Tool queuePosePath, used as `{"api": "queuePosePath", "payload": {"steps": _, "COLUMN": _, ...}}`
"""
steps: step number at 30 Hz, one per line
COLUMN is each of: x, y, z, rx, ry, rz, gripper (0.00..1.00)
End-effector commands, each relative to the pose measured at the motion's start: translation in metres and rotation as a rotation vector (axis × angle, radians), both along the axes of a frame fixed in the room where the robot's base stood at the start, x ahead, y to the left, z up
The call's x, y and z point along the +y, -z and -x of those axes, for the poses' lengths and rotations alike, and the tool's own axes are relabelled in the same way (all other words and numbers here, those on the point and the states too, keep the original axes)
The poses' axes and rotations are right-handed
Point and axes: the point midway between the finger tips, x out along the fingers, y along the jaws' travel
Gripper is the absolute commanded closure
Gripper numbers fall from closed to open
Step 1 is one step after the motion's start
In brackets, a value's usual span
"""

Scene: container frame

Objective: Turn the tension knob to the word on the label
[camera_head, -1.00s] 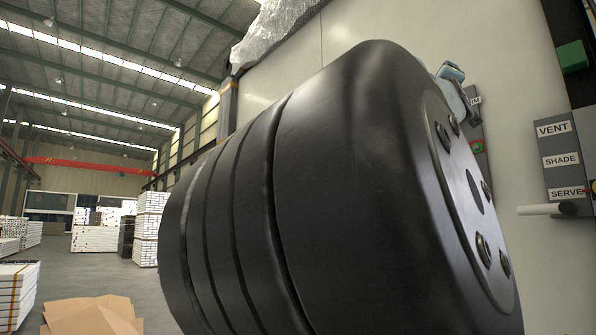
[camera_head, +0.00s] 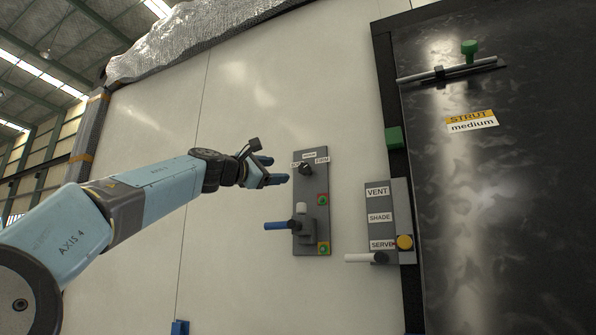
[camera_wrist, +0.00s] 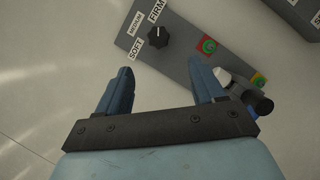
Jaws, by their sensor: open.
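The tension knob (camera_head: 305,169) is small, round and black, near the top of a grey panel. In the wrist view the knob (camera_wrist: 158,37) has the words SOFT (camera_wrist: 136,47), MEDIUM (camera_wrist: 135,22) and FIRM (camera_wrist: 157,12) around it. Its pointer is too small to read surely. A yellow and white label (camera_head: 471,121) on the dark door reads STRUT medium. My gripper (camera_head: 279,170) is open and empty, just left of the knob in the head view. In the wrist view the knob lies beyond the open fingertips (camera_wrist: 160,67), apart from them.
Below the knob, the grey panel (camera_head: 311,205) carries a green button, a blue-handled lever (camera_head: 277,226) and a yellow-framed button. To the right is another panel (camera_head: 402,210) with VENT, SHADE and SERVE labels and a white handle (camera_head: 362,258). The wall around the panel is bare.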

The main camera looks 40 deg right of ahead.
Motion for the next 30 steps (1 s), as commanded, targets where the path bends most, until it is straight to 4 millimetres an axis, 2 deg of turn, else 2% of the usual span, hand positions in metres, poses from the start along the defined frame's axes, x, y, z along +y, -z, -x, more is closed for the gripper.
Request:
{"api": "queuePosePath", "payload": {"steps": 5, "x": -0.015, "y": -0.004, "z": 0.0, "rx": 0.003, "ry": 0.006, "rz": 0.0, "gripper": 0.32}}
{"api": "queuePosePath", "payload": {"steps": 18, "x": -0.072, "y": -0.019, "z": -0.006, "rx": -0.001, "ry": 0.002, "rz": 0.0, "gripper": 0.32}}
{"api": "queuePosePath", "payload": {"steps": 30, "x": -0.116, "y": -0.031, "z": -0.009, "rx": -0.001, "ry": 0.003, "rz": 0.002, "gripper": 0.32}}
